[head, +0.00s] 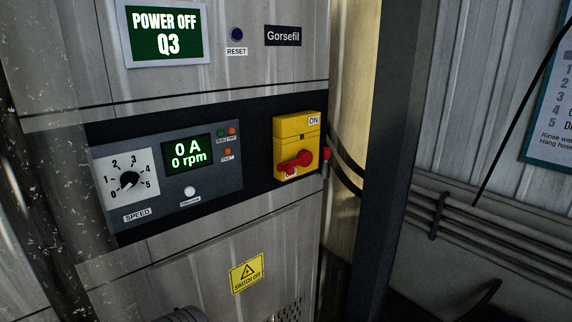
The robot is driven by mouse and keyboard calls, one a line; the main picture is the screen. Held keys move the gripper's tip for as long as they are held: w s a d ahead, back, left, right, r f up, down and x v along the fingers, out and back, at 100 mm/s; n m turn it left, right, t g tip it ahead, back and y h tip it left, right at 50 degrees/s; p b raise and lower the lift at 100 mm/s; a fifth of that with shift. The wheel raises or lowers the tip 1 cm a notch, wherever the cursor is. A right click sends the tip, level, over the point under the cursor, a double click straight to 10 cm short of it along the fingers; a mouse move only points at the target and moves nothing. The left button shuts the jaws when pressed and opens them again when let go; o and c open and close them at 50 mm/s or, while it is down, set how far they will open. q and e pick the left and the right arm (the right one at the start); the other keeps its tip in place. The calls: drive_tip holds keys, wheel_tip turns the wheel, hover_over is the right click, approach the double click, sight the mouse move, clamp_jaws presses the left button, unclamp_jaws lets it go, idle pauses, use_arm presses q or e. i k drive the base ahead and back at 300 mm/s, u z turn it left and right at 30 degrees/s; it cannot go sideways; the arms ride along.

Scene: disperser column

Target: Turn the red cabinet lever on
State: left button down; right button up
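The red lever (297,161) sits on a yellow switch box (297,130) on the cabinet front, right of centre in the head view. The lever lies roughly sideways over the lower part of the box, close to the OFF label that it partly covers. The ON label (314,120) is at the box's upper right corner. A cabinet screen (166,34) reads POWER OFF Q3. Neither of my grippers can be made out in this view.
A control panel (167,173) with a speed dial (129,180) and a display (187,152) reading 0 A and 0 rpm is left of the switch box. A blue reset button (236,34) is above. A dark post (385,160) stands right of the cabinet.

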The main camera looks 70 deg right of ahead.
sight(304, 158)
drive_tip(key=u, duration=0.5)
drive_tip(key=i, duration=0.85)
drive_tip(key=z, duration=3.45)
drive_tip(key=i, duration=0.5)
drive_tip(key=u, duration=0.05)
drive_tip(key=k, duration=0.65)
drive_tip(key=z, duration=0.8)
drive_tip(key=i, duration=1.5)
drive_tip(key=u, duration=0.55)
